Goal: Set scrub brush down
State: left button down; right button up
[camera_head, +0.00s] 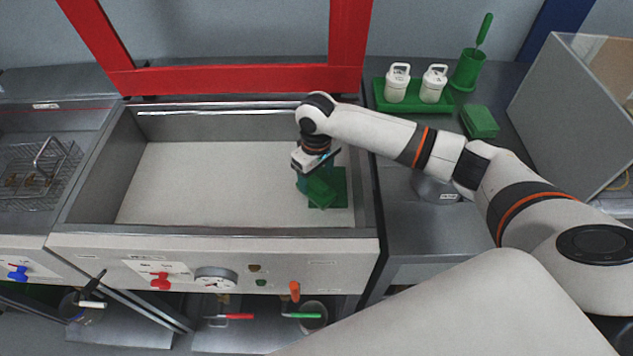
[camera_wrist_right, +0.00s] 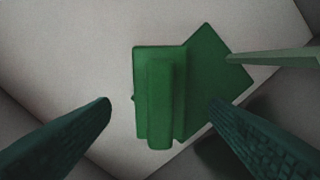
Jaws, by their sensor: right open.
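The green scrub brush (camera_head: 321,192), a block with a raised ridge, is in the right end of the wide basin (camera_head: 200,185). It also shows in the right wrist view (camera_wrist_right: 160,95), where it overlaps a flat green square pad (camera_wrist_right: 218,62). The pad shows beside the brush in the head view (camera_head: 341,188). My right gripper (camera_head: 315,178) points down over the brush. In the wrist view its two dark fingers (camera_wrist_right: 159,103) are spread, with clear gaps on both sides of the brush. Whether the brush lies fully flat I cannot tell. My left gripper is not in view.
A red frame (camera_head: 230,80) stands behind the basin. On the right counter are a green tray with two white bottles (camera_head: 397,83), a green holder (camera_head: 468,70), a green block (camera_head: 480,121) and a grey box (camera_head: 570,115). The basin's left and middle are clear.

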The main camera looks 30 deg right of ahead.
aim_at(316, 180)
notch_tip(316, 180, up, 8)
jog(key=shift+r, duration=0.2)
dwell(0.4)
